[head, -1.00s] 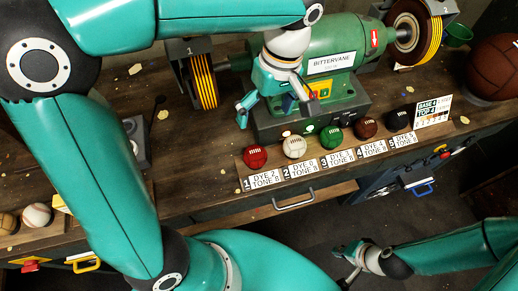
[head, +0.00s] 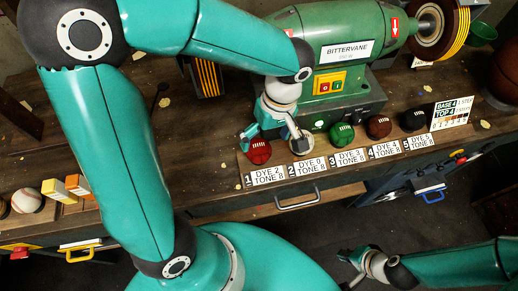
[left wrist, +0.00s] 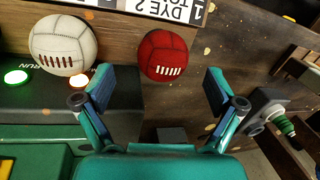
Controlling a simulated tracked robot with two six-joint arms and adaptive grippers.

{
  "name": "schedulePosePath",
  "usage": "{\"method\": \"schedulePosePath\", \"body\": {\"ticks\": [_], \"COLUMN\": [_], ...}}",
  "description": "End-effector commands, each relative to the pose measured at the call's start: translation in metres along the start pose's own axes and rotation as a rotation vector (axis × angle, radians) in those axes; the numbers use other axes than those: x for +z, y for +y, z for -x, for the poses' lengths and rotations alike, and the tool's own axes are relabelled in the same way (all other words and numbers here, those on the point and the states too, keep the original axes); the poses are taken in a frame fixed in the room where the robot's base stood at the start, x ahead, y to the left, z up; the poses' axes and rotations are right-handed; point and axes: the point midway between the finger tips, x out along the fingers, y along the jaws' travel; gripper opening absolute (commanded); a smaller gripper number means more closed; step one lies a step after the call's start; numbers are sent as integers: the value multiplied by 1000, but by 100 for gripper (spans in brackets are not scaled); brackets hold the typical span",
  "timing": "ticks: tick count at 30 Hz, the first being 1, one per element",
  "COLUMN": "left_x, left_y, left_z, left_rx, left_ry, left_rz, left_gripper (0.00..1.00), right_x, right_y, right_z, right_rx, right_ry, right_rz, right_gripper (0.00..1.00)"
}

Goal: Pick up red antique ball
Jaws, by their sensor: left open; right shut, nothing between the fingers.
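The red ball (head: 258,151) with white stitching sits at the left end of the row on the bench, behind the card reading DYE 2 TONE 8. My left gripper (head: 272,138) is open just above and behind it, partly in front of the white ball. In the left wrist view, the red ball (left wrist: 168,55) lies ahead, roughly centred between the spread fingers (left wrist: 160,85), with nothing held. The white ball (left wrist: 63,45) is to its left there. I cannot tell whether a finger touches either ball. My right gripper (head: 356,264) is shut and empty at the lower right, away from the bench.
White, green (head: 341,134), brown (head: 378,126) and black (head: 413,119) balls continue the row to the right. The green grinder (head: 345,40) stands close behind. A baseball (head: 27,200) and small boxes lie at the far left. Cards front the row.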

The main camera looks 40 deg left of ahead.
Motion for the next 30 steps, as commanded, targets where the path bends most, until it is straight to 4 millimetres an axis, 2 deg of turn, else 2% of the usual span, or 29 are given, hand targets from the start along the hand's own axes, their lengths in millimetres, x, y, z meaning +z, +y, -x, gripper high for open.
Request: {"method": "schedulePosePath", "body": {"ticks": [7,15,24,26,30], "left_x": [0,-1,-1,-1,-1], "left_y": [-2,-4,-4,-4,-4], "left_z": [-16,-53,-58,-58,-58], "left_rx": [-5,-3,0,0,0], "left_ry": [-1,-1,-2,-2,-2], "left_rz": [1,0,1,2,2], "left_gripper": [94,94,94,86,63], "right_x": [0,0,0,0,0], "right_y": [0,-1,-1,-1,-1], "right_z": [1,2,2,2,2], "right_rx": [0,0,0,0,0], "right_ry": [0,0,0,0,0], "right_rz": [0,0,0,0,0], "right_gripper": [0,0,0,0,0]}}
